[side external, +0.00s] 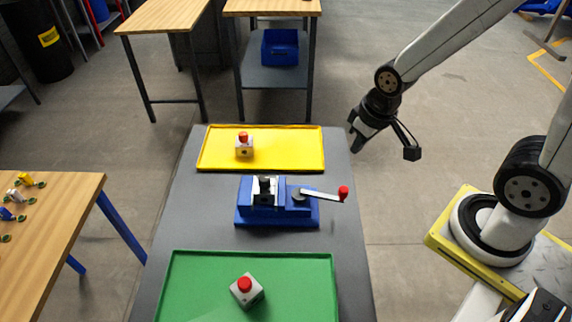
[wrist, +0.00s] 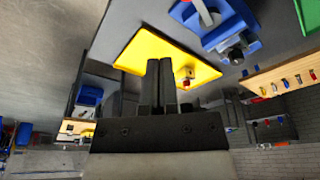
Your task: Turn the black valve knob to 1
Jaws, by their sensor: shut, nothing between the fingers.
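The black valve knob (side external: 264,185) is on the left part of a blue fixture (side external: 245,219) on the grey table. A dark round part, likely this knob (wrist: 235,56), shows on the blue fixture in the wrist view. Its number markings are too small to read. A crank arm with a red ball end (side external: 344,193) extends right from the fixture. My gripper (side external: 356,144) is shut and empty, above and beside the table's right edge, well apart from the knob. Its fingers (wrist: 160,66) are together in the wrist view.
A yellow tray (side external: 300,151) behind the fixture holds a grey box with a red button (side external: 244,145). A green tray (side external: 205,280) in front holds another red-button box (side external: 246,291). Wooden tables (side external: 60,205) stand left and behind. The space between my gripper and the fixture looks clear.

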